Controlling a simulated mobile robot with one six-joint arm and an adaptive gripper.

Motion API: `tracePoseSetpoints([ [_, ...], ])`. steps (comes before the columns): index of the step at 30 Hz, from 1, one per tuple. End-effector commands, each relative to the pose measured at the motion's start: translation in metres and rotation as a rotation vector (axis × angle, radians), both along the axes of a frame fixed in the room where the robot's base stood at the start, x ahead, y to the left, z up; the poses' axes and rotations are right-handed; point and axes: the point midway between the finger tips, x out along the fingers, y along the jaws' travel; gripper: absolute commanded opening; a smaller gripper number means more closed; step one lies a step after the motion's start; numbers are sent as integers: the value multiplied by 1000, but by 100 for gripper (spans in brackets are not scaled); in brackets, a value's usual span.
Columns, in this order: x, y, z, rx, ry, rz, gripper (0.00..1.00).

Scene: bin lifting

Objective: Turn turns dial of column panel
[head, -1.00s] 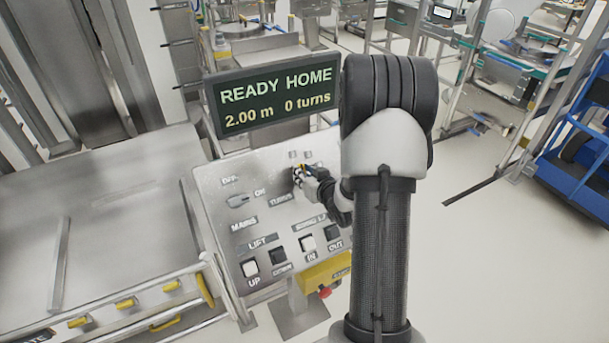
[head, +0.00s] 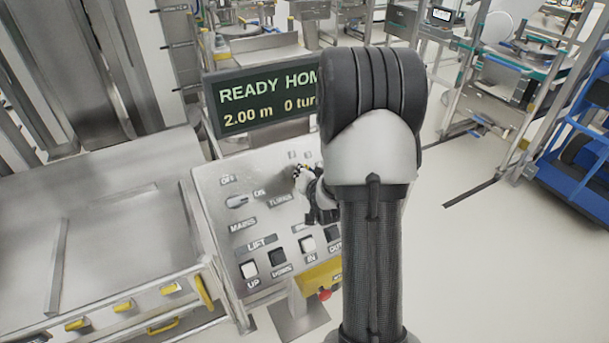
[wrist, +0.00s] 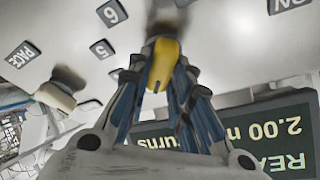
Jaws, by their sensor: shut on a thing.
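The sloped grey column panel (head: 205,185) stands in the middle of the head view. Its TURNS label (head: 281,199) shows just below my gripper (head: 300,172). In the wrist view my gripper (wrist: 165,75) is shut at the panel face, with a yellow piece between its blue and grey fingers. It closes on the turns dial, which the fingers mostly hide. Labels 5 (wrist: 101,48) and 6 (wrist: 112,12) show beside it. The display (head: 262,96) reads "READY HOM", "2.00 m" and "0 tur", its right end hidden by my arm.
A mains switch (head: 237,201) sits left of the dial. Lift buttons (head: 249,269) and a second pair of buttons (head: 307,245) lie below it. A red button (head: 325,295) is on a yellow box underneath. A steel bench (head: 95,235) stands left; open floor lies right.

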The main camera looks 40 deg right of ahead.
Motion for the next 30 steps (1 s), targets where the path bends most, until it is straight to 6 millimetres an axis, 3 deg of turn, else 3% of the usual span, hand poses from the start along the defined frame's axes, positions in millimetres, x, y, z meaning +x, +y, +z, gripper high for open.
tracePoseSetpoints([
  [12,0,0,1,4,-2,-4,0],
  [13,0,0,1,4,-2,-4,22],
  [15,0,0,1,4,-2,-4,27],
  [21,0,0,0,3,-2,-3,40],
  [30,0,0,0,5,-1,-4,40],
])
